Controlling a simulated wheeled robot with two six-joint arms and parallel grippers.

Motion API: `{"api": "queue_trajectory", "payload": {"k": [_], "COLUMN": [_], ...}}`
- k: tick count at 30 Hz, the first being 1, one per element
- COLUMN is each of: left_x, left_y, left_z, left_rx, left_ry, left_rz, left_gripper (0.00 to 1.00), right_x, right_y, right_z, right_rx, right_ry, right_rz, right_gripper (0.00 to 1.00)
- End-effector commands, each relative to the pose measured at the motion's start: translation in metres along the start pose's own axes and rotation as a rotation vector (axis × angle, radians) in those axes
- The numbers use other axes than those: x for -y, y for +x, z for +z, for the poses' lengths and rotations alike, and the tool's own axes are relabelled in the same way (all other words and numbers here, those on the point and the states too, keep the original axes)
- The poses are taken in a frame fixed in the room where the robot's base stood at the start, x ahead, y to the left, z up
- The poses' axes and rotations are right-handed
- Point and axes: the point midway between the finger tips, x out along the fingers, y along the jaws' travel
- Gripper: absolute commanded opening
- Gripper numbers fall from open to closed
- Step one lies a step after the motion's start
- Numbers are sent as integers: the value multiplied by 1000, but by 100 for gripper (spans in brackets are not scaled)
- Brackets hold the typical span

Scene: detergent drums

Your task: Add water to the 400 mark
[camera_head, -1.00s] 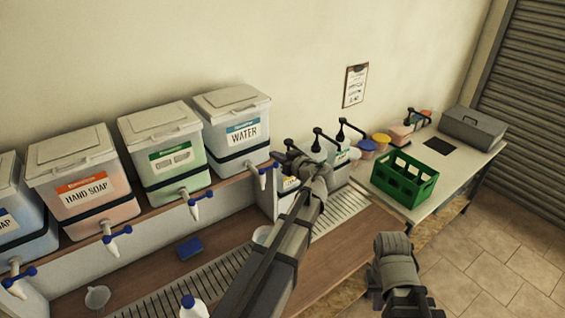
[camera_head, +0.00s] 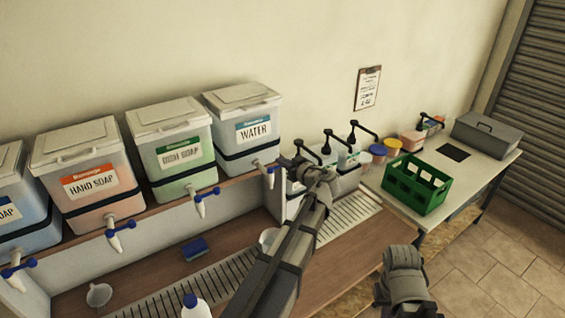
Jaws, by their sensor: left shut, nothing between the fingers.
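The water drum (camera_head: 242,110), clear with a blue label reading WATER, stands at the right end of the shelf row. Its white tap with a blue handle (camera_head: 268,171) hangs at the front. My left gripper (camera_head: 297,163) is just right of this tap, shut and empty; I cannot tell whether it touches the handle. A whitish vessel (camera_head: 267,238) stands on the counter below the tap, partly hidden behind my left arm. Its marks and water level cannot be read. Part of my right arm shows at the lower right, but its gripper is not in view.
Other drums include hand soap (camera_head: 93,182) and a green-labelled one (camera_head: 176,150). A blue sponge (camera_head: 194,249), a funnel (camera_head: 99,295) and a blue-capped bottle (camera_head: 193,306) are on the counter. Pump bottles and a green crate (camera_head: 416,187) stand to the right.

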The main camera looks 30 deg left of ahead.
Motion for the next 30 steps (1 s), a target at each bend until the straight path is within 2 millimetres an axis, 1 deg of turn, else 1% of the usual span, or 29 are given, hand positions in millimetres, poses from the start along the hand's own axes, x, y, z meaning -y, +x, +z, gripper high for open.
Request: {"api": "queue_trajectory", "payload": {"k": [10, 21, 23, 26, 30], "left_x": [7, 6, 6, 5, 2], "left_y": [-11, -12, -11, -9, -3], "left_z": [11, 11, 8, -2, -26], "left_rx": [1, 5, 5, 4, 0], "left_ry": [32, 29, 29, 29, 31], "left_rz": [126, 121, 121, 121, 123], "left_gripper": [0, 0, 0, 0, 0], "right_x": [1, 1, 0, 0, -2], "right_y": [8, 6, 4, -5, -26], "right_z": [0, 0, 0, 0, 2], "right_rx": [0, 0, 0, 0, 0], "right_ry": [0, 0, 0, 0, 1], "right_rz": [0, 0, 0, 0, 0], "right_gripper": [0, 0, 0, 0, 0]}}
